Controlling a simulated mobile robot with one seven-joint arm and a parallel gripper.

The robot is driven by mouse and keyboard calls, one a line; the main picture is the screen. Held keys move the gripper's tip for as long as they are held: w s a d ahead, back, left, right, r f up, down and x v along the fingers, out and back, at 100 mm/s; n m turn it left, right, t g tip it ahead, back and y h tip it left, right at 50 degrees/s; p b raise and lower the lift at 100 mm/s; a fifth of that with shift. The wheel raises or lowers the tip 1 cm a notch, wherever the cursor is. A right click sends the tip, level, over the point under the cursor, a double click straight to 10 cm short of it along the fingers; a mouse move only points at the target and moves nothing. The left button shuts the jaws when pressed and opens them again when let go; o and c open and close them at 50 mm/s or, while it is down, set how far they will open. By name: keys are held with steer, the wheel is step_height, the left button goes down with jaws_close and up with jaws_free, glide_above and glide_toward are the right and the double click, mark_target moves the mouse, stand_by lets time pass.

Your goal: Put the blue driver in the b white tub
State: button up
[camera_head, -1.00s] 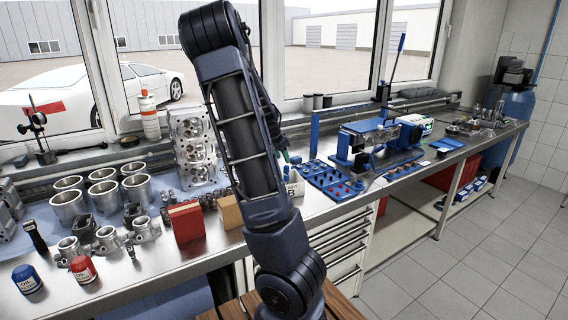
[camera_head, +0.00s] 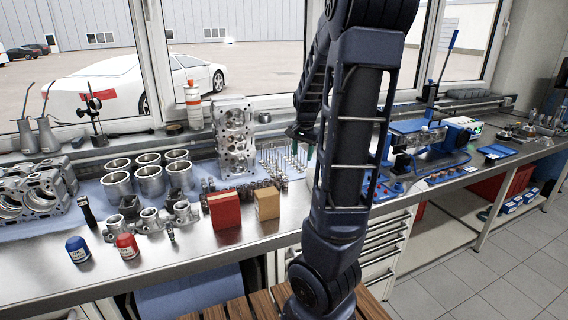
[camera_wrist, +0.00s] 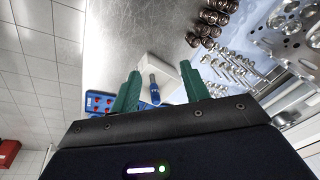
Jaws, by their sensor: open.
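In the wrist view my gripper (camera_wrist: 159,69) is open, with its two green fingers apart. A white tub (camera_wrist: 163,67) lies ahead, between the fingertips. The blue driver (camera_wrist: 154,91) shows between the fingers, with clear gaps on both sides. It overlaps the tub's near edge in the picture; I cannot tell whether it is inside the tub or above it. No letter on the tub can be read. In the head view my gripper (camera_head: 309,146) is mostly behind my arm, and the tub and driver are hidden there.
A blue tray with red pieces (camera_wrist: 100,103) lies left of the tub in the wrist view. Several valves and springs (camera_wrist: 228,62) stand to the right. In the head view a red box (camera_head: 225,209), a tan block (camera_head: 267,203) and a cylinder head (camera_head: 233,138) stand left of my arm.

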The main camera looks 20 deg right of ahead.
steer(key=s+a+r+n+t, duration=0.1)
steer(key=s+a+r+n, duration=0.3)
steer(key=s+a, duration=0.4)
steer(key=s+a+r+n+t, duration=0.1)
steer(key=s+a+r+n, duration=0.3)
steer(key=s, duration=0.9)
steer(key=a+n, duration=0.2)
steer(key=a, duration=0.2)
steer(key=shift+a, duration=0.35)
